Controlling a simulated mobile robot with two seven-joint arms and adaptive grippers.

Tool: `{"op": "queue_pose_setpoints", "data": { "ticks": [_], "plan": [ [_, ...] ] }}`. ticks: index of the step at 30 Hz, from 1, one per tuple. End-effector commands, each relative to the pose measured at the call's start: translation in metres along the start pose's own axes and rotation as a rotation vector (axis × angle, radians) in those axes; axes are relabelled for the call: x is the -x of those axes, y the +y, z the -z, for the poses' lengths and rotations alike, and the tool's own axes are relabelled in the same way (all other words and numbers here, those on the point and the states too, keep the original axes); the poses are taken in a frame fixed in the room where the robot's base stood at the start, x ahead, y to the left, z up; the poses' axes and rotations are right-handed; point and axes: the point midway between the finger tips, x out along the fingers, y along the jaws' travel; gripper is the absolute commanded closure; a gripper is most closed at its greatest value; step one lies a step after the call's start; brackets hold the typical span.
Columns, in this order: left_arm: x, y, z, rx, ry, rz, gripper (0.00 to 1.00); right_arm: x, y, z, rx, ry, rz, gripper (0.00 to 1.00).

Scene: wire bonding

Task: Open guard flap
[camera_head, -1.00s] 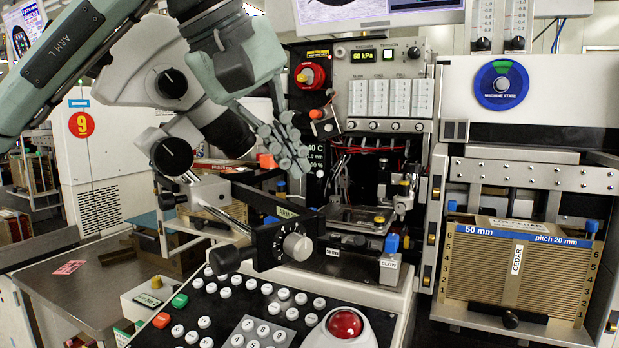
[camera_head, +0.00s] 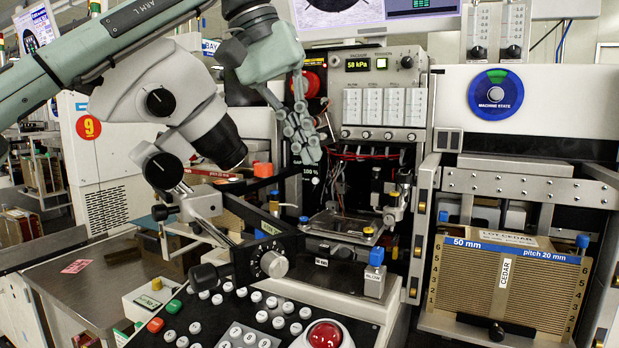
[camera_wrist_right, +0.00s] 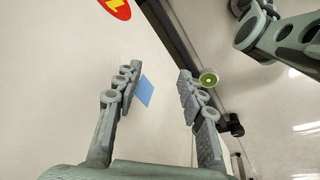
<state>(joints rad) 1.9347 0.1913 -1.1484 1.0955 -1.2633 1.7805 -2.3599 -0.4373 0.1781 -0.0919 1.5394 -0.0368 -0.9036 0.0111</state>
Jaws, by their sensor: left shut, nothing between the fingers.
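My left gripper (camera_head: 306,146) shows in the head view, shut and empty, fingers pointing down. It hangs in front of the machine's left face, overlapping the dark display and the edge of the dark work opening. I cannot tell whether it touches anything. No part is clearly marked as the guard flap. A clear flat plate (camera_head: 345,225) lies level over the work stage, below and to the right of the gripper, and could be it. My right gripper (camera_wrist_right: 160,75) shows only in the right wrist view, open and empty before a pale wall.
A microscope (camera_head: 165,95) and a black dial (camera_head: 273,263) stand left of and before the stage. A button panel with a red trackball (camera_head: 325,335) is in front. The vacuum unit (camera_head: 380,80) is above the opening. A CEDAR magazine (camera_head: 505,290) stands right.

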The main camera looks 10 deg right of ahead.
Motion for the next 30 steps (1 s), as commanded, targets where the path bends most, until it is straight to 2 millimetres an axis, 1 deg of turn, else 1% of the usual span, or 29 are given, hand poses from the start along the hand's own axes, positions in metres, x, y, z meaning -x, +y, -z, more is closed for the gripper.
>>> {"op": "queue_pose_setpoints", "data": {
  "ticks": [9,13,15,21,30],
  "plan": [
    [-0.065,-0.001,-0.001,0.002,-0.003,0.001,1.0,0.0,0.0,0.0,0.0,0.0,0.0,0.6],
    [-0.091,-0.001,-0.001,0.002,-0.002,0.0,1.0,0.0,0.0,0.001,0.0,0.0,0.0,0.6],
    [-0.099,-0.001,-0.01,0.0,0.0,0.001,1.0,0.0,0.0,0.001,0.0,0.0,0.0,0.6],
    [-0.114,-0.001,-0.025,0.001,0.001,0.0,1.0,0.0,0.0,0.001,0.0,0.0,0.0,0.6],
    [-0.117,-0.001,-0.029,0.004,0.001,0.0,1.0,0.0,0.0,0.001,0.0,0.0,0.0,0.6]
  ]
}}
